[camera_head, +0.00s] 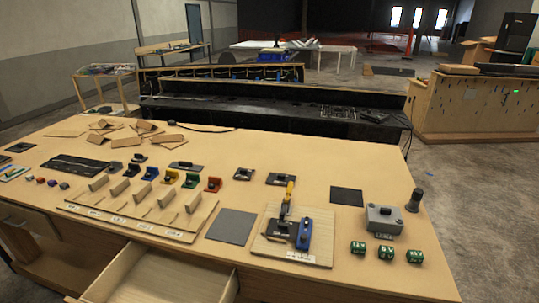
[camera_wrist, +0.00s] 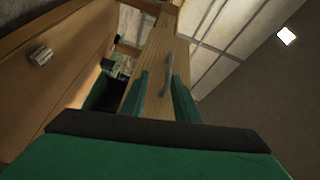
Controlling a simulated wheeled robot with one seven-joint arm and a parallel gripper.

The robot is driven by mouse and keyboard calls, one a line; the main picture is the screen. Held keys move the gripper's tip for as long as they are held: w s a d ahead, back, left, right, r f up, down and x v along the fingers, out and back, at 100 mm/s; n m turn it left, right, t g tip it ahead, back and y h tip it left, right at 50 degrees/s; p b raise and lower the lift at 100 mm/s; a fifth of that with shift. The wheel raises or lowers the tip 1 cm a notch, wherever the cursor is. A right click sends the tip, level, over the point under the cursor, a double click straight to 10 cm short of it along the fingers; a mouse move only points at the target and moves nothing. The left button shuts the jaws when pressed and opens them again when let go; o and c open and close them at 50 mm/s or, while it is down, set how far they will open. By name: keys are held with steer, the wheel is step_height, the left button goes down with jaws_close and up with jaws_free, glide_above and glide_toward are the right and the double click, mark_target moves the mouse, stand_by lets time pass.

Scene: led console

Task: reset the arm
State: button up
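My gripper (camera_wrist: 161,90) shows in the wrist view as two green fingers with a clear gap between them. It is open and holds nothing that I can see. A curved metal drawer handle (camera_wrist: 167,72) on a pale wooden drawer front (camera_wrist: 152,62) lies beyond and between the fingertips, seen at a tilt; I cannot tell how far off it is. In the head view a wooden drawer (camera_head: 165,275) stands pulled out at the table's front edge. My arm and gripper are not in the head view.
The wooden table (camera_head: 320,165) carries colored blocks, a slotted board (camera_head: 128,218), a lever fixture (camera_head: 300,235), a grey box (camera_head: 383,218) and green cubes (camera_head: 386,254). A brown panel with another metal handle (camera_wrist: 40,56) stands at the wrist view's left. Floor is clear at right.

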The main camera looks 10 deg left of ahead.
steer(key=d+f+m+t+h, duration=0.1)
steer(key=d+f+t+h, duration=0.3)
steer(key=d, duration=0.6)
steer(key=d+f+t+h, duration=0.1)
steer(key=d+f+h, duration=0.1)
steer(key=d+h, duration=0.65)
steer(key=s+d+r+n+t+h, duration=0.1)
steer(key=s+d+r+n+h, duration=0.1)
steer(key=d+r, duration=0.3)
steer(key=s+d+r+n+t+h, duration=0.1)
steer(key=s+d+r, duration=0.3)
steer(key=d, duration=0.5)
step_height(320, 180, up, 2)
steer(key=shift+s+d+n+t+h, duration=0.25)
steer(key=shift+d+n+t+h, duration=0.15)
steer(key=shift+h, duration=0.05)
